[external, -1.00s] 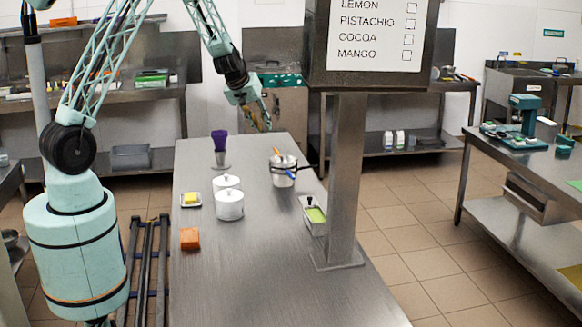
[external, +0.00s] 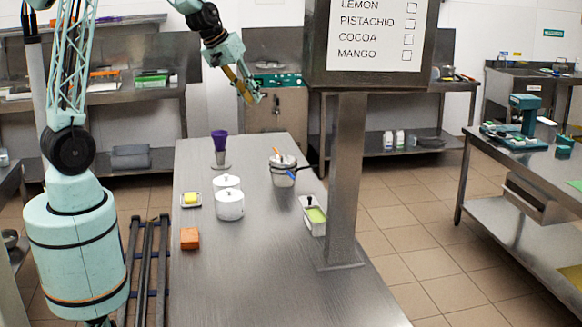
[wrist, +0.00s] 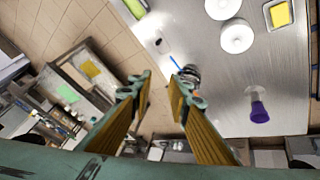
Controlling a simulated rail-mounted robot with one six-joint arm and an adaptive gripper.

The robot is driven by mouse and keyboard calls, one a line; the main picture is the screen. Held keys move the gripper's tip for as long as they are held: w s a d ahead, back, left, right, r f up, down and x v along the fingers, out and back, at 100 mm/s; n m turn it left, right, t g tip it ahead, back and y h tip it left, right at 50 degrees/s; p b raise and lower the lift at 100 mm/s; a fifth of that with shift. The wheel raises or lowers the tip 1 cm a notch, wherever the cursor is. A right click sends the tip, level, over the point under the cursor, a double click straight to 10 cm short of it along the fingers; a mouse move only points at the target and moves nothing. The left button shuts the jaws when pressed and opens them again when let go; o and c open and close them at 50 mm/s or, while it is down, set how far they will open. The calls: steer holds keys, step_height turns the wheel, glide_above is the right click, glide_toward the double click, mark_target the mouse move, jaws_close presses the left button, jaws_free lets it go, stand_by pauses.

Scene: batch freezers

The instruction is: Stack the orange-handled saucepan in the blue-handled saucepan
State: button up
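The orange-handled saucepan (external: 283,160) and the blue-handled saucepan (external: 283,180) are together at the far right of the steel table. They look stacked, the orange-handled one on top, its handle pointing up and back. How deep it sits inside cannot be told. The blue handle points to the front right. In the wrist view the saucepans (wrist: 192,74) are partly hidden behind my right finger, with the blue handle showing beside them. My gripper (external: 253,97) is above and behind the saucepans, apart from them. In the wrist view its fingers (wrist: 161,84) are spread and empty.
Two white lidded pots (external: 229,206), a butter dish (external: 191,200), an orange block (external: 190,238) and a purple-topped object (external: 220,146) stand on the table. A green-filled container (external: 315,216) is by the post (external: 347,180), which carries a sign. The table's front is clear.

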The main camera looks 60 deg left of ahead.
steer(key=s+d+r+m, duration=0.1)
steer(key=s+d+r, duration=0.2)
steer(key=s, duration=0.3)
steer(key=s+d+r+m+g, duration=0.1)
steer(key=s+d+r, duration=0.15)
steer(key=s, duration=0.35)
steer(key=s+d+r+m, duration=0.1)
steer(key=s+d+r, duration=0.15)
steer(key=s, duration=0.35)
steer(key=s+r+m+g, duration=0.1)
steer(key=s+r+m, duration=0.1)
steer(key=s, duration=2.1)
steer(key=shift+s+d+m, duration=0.15)
steer(key=shift+s+m, duration=0.2)
steer(key=shift+m, duration=0.05)
step_height(320, 180, down, 17)
steer(key=b, duration=1.7)
